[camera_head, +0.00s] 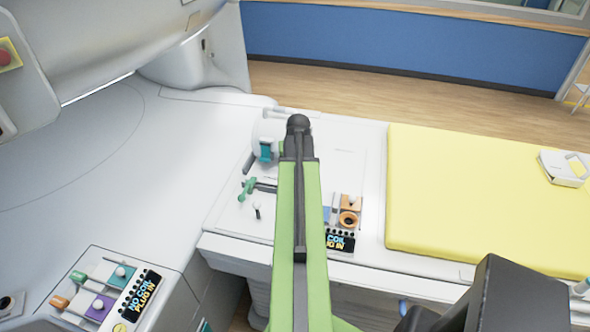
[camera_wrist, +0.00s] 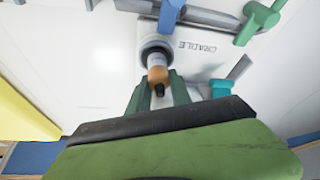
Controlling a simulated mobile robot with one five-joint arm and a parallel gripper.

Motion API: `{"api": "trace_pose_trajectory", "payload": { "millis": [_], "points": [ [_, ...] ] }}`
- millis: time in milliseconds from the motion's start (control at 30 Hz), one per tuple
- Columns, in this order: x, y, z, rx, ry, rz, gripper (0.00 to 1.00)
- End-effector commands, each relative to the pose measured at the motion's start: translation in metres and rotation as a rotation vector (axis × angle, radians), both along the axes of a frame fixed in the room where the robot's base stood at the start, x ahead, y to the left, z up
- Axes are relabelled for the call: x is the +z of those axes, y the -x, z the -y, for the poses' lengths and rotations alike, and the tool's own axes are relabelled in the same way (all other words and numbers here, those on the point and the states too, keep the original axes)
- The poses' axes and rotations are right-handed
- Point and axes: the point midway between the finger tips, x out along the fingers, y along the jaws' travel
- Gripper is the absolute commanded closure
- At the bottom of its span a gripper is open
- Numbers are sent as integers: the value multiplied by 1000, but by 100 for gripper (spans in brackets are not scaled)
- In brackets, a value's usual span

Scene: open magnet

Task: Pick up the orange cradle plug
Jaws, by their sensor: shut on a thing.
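The orange cradle plug (camera_wrist: 158,75) has an orange body, a white section and a dark end. In the wrist view its white section reaches into a dark round socket (camera_wrist: 147,44) beside a label reading "CRADLE" (camera_wrist: 197,47). I cannot tell how deep it sits. My gripper (camera_wrist: 160,92) has its green fingers on both sides of the plug, shut on it. In the head view my green arm reaches over the white panel (camera_head: 228,215), and the plug and fingertips are hidden.
A green plug (camera_head: 247,190) and an orange ring socket (camera_head: 348,219) are on the panel near my arm. A teal part (camera_wrist: 221,88) is right of my fingers. A yellow mattress (camera_head: 480,190) lies to the right. A side panel (camera_head: 105,290) with coloured plugs is front left.

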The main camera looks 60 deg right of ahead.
Motion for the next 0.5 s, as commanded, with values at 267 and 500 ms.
{"api": "trace_pose_trajectory", "payload": {
  "millis": [267,500],
  "points": [
    [0,-1,-1,1,-1,1,100],
    [4,-1,-1,1,-3,1,100]
  ]
}}
